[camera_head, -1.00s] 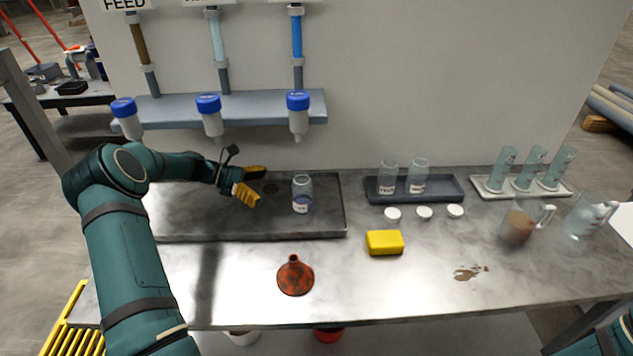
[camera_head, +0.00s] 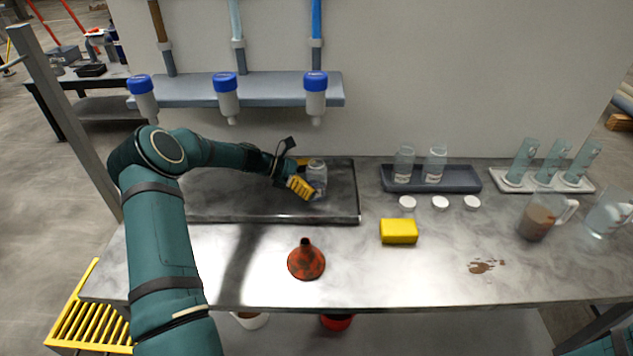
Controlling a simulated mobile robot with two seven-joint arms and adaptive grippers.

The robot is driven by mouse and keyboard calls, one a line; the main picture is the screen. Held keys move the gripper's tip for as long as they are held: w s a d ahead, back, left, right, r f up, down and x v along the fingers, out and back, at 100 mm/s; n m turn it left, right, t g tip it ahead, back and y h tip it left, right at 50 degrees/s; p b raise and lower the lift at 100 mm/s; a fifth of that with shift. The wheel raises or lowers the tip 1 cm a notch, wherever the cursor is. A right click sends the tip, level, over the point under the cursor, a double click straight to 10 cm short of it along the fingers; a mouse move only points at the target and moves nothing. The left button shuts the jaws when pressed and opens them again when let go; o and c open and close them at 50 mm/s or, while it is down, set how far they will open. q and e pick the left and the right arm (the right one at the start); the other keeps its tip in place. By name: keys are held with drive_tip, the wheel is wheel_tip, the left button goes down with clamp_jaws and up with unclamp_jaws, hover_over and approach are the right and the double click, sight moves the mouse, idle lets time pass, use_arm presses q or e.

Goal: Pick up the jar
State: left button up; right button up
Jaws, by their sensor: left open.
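A clear glass jar (camera_head: 317,174) stands upright on the dark metal tray (camera_head: 230,206) at the left of the bench. My left gripper (camera_head: 304,178), with yellow fingers, is open right at the jar's left side. One finger is at the front left of the jar and hides part of its lower body and label. The other finger is behind, mostly hidden. I cannot tell whether the fingers touch the jar. My right gripper is out of view; only a bit of my right arm shows at the lower right corner.
Two more clear jars (camera_head: 403,166) stand in a grey tray (camera_head: 460,182) to the right, with white lids (camera_head: 440,202) in front. A yellow sponge (camera_head: 399,232) and a red funnel (camera_head: 306,262) lie nearer. Blue-capped bottles (camera_head: 228,98) hang above. Cylinders (camera_head: 549,160) and pitchers (camera_head: 538,220) stand right.

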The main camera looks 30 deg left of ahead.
sight(315, 170)
use_arm(q)
drive_tip(key=shift+w+d+f, duration=0.15)
drive_tip(key=shift+d, duration=0.2)
drive_tip(key=c, duration=1.4)
drive_tip(key=shift+o, duration=0.2)
drive_tip(key=shift+r, duration=0.2)
drive_tip(key=shift+r+p, duration=0.45)
drive_tip(key=shift+r, duration=1)
drive_tip(key=shift+a+r, duration=0.2)
drive_tip(key=shift+s+a+f+p, duration=0.1)
drive_tip(key=shift+s+a+p, duration=0.15)
drive_tip(key=shift+s+a, duration=1.8)
drive_tip(key=shift+s+a+r+p, duration=0.1)
drive_tip(key=shift+s+a+p, duration=0.2)
drive_tip(key=shift+s+a, duration=1.7)
drive_tip(key=shift+s+a+f+p, duration=0.1)
drive_tip(key=shift+s+a+p, duration=0.35)
drive_tip(key=shift+a, duration=2.95)
drive_tip(key=shift+s, duration=0.2)
